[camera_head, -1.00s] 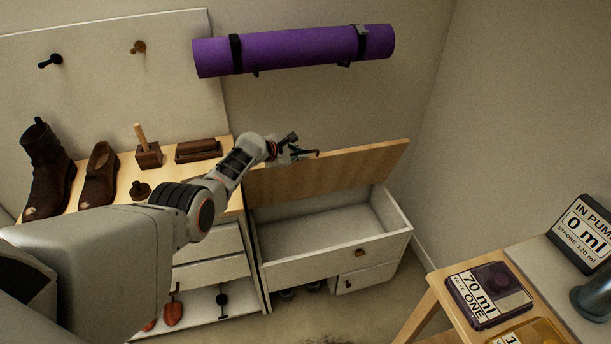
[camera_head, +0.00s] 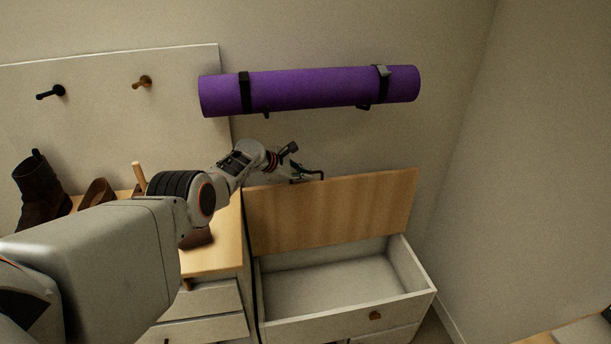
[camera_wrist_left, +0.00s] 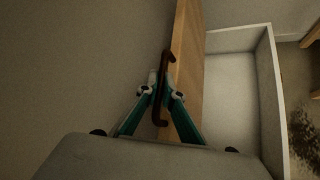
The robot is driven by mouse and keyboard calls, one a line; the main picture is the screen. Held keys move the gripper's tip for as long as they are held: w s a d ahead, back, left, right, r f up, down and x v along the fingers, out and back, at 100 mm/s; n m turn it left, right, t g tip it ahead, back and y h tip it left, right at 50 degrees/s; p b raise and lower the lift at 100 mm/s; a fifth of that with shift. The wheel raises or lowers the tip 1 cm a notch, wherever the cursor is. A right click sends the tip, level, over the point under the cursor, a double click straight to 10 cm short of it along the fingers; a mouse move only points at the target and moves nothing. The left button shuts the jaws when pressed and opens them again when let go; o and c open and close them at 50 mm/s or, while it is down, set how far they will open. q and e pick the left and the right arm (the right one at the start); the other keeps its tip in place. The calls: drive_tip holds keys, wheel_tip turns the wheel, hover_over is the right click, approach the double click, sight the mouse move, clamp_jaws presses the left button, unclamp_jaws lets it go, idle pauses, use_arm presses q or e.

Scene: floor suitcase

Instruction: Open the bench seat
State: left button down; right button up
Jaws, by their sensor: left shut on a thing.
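The bench seat is a wooden lid (camera_head: 335,215) standing steeply raised at the back of a white bench box (camera_head: 345,309). The box below is open and its visible inside is empty. My left gripper (camera_head: 308,177) is at the lid's upper edge. In the left wrist view, its fingers (camera_wrist_left: 162,93) are shut on a dark curved handle (camera_wrist_left: 166,62) on the lid (camera_wrist_left: 186,50). The white box (camera_wrist_left: 271,85) shows to the right of the lid there. My right gripper is not in view.
A purple rolled mat (camera_head: 310,90) hangs on the wall above the lid. A wooden-topped cabinet (camera_head: 215,255) stands left of the bench, with a boot (camera_head: 40,190) on it. A wall closes off the right side.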

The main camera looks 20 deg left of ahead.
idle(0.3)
use_arm(q)
drive_tip(key=c, duration=2.2)
unclamp_jaws()
drive_tip(key=shift+s+a, duration=0.1)
drive_tip(key=shift+a, duration=0.1)
drive_tip(key=shift+a+r, duration=0.1)
drive_tip(key=shift+v, duration=5.85)
drive_tip(key=shift+d, duration=0.2)
drive_tip(key=shift+s, duration=0.1)
